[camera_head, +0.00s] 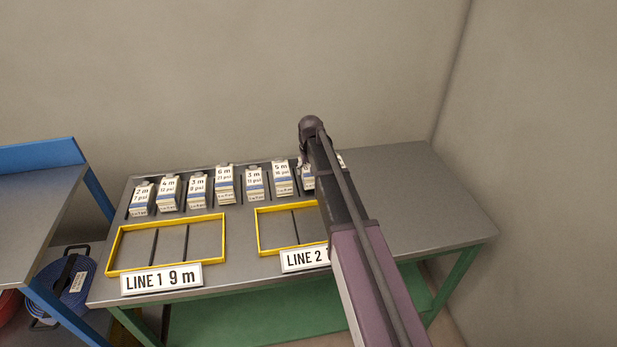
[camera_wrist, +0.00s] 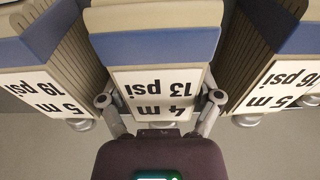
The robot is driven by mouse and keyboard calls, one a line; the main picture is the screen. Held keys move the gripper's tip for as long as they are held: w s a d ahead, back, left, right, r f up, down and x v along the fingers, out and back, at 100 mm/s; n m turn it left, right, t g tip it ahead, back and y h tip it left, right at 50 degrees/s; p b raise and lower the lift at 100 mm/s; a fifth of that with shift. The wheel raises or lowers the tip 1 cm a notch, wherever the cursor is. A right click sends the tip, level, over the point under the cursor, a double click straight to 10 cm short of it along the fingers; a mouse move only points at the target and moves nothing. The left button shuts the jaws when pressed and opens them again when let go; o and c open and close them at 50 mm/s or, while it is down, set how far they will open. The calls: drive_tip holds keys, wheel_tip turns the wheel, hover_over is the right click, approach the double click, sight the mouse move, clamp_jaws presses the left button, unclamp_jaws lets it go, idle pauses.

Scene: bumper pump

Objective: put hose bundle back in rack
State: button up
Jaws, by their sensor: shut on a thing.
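The hose bundle (camera_wrist: 155,55) between my fingers is beige with a blue band and a white label reading 4 m, 13 psi, upside down in the wrist view. My gripper (camera_wrist: 160,98) is shut on its label end, one finger on each side. In the head view my arm hides most of the gripper and this bundle. A bundle labelled 5 m, 19 psi (camera_wrist: 50,95) is on its left in the wrist view, and another 5 m bundle (camera_wrist: 275,85) on its right. The rack row (camera_head: 197,188) of labelled bundles stands along the back of the grey table.
Two empty yellow frames with dividers lie on the table, LINE 1 9 m (camera_head: 163,219) and LINE 2 (camera_head: 262,232), the second partly behind my arm. The table's right part (camera_head: 410,200) is bare. A blue bench (camera_head: 35,205) stands at left, with a blue hose coil (camera_head: 75,285) below.

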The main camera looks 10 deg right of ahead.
drive_tip(key=shift+f+b, duration=0.35)
drive_tip(key=shift+f, duration=0.3)
drive_tip(key=shift+f, duration=0.1)
drive_tip(key=o, duration=1.1)
drive_tip(key=r+p, duration=0.4)
drive_tip(key=s+r+p, duration=0.1)
drive_tip(key=r+p, duration=0.7)
drive_tip(key=shift+s+r, duration=0.1)
drive_tip(key=shift+s, duration=0.15)
idle(0.5)
drive_tip(key=s+g, duration=0.1)
drive_tip(key=s, duration=2.6)
drive_tip(key=shift+s+a, duration=0.15)
drive_tip(key=shift+s, duration=0.2)
